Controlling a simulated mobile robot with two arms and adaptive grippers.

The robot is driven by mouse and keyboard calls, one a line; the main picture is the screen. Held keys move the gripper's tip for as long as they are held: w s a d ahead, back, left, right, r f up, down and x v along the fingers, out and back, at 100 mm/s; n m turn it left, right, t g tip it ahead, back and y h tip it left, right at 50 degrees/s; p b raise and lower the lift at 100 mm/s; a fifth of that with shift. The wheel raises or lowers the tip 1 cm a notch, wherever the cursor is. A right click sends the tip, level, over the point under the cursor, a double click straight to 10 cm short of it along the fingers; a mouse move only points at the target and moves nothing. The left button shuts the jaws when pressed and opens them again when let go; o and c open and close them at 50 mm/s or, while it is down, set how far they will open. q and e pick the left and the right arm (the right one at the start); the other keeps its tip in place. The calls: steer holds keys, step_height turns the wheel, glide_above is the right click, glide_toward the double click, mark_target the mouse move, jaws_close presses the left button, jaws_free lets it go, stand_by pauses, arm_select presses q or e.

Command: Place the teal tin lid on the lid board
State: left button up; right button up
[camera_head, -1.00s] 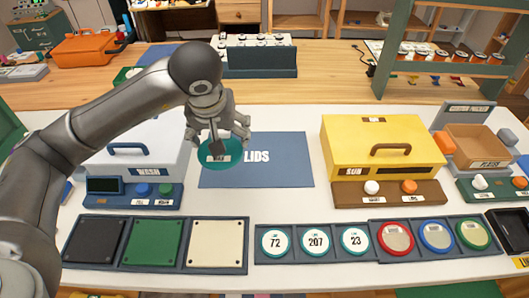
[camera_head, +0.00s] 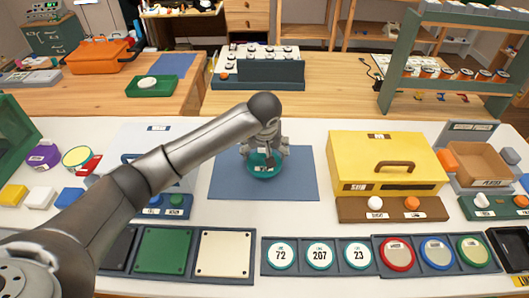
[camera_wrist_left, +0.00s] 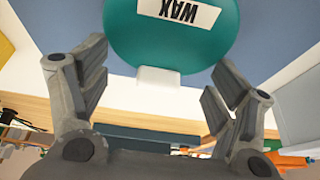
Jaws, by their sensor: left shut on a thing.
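The teal tin lid (camera_head: 262,172) is round, with a white label. In the left wrist view the lid (camera_wrist_left: 185,45) shows the label "WAX" upside down and a pale tab at its edge. The lid board (camera_head: 298,178) is a flat blue panel on the white table. My left gripper (camera_head: 264,152) is over the middle of the board, shut on the lid. Its fingers (camera_wrist_left: 157,82) show on either side of the tab. The arm and lid hide the board's lettering. I cannot tell whether the lid touches the board. My right gripper is not in view.
A yellow box (camera_head: 385,160) stands right of the board. A white box (camera_head: 135,140) is to the left, partly behind my arm. Green and cream panels (camera_head: 225,253) and a row of round lids (camera_head: 320,255) line the front. The board's right side is clear.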

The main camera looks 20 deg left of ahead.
mark_target(264, 167)
arm_select(q)
steer(key=shift+f, duration=0.85)
steer(key=shift+f, duration=0.15)
steer(key=o, duration=0.9)
steer(key=shift+r, duration=0.3)
steer(key=b+v, duration=0.1)
steer(key=v, duration=1)
steer(key=shift+s+r, duration=0.2)
steer(key=shift+r, duration=0.15)
steer(key=shift+r, duration=0.1)
